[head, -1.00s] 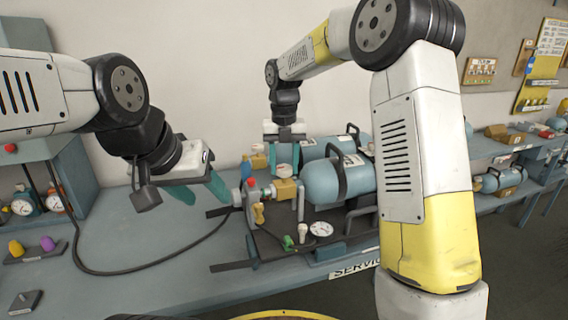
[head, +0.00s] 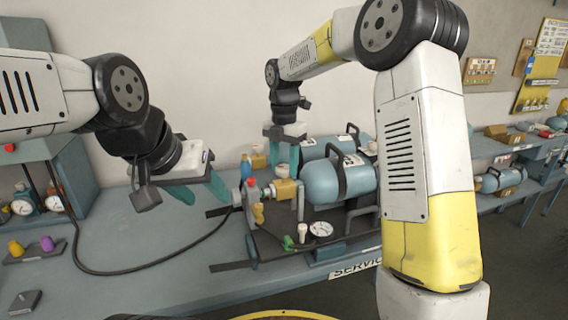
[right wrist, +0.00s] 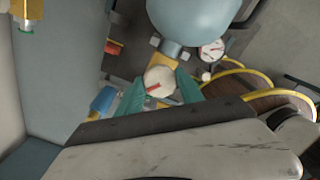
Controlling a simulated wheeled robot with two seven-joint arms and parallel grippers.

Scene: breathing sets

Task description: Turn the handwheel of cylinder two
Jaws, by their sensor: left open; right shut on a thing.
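My right gripper (head: 281,154) points down at the valve end of the nearer blue cylinder (head: 335,182). In the right wrist view its teal fingers (right wrist: 161,92) are shut on a round cream handwheel (right wrist: 158,80) with a red mark. The handwheel shows small between the fingertips in the head view (head: 282,170), above a brass valve (head: 285,190). A second blue cylinder (head: 312,150) lies behind. I cannot read which number either cylinder bears. My left gripper (head: 197,190) is open and empty, left of the valve.
A gauge (head: 321,229), a green fitting (head: 288,242) and a red-topped fitting (head: 251,184) stand near the valve. A black hose (head: 150,268) curves over the bench.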

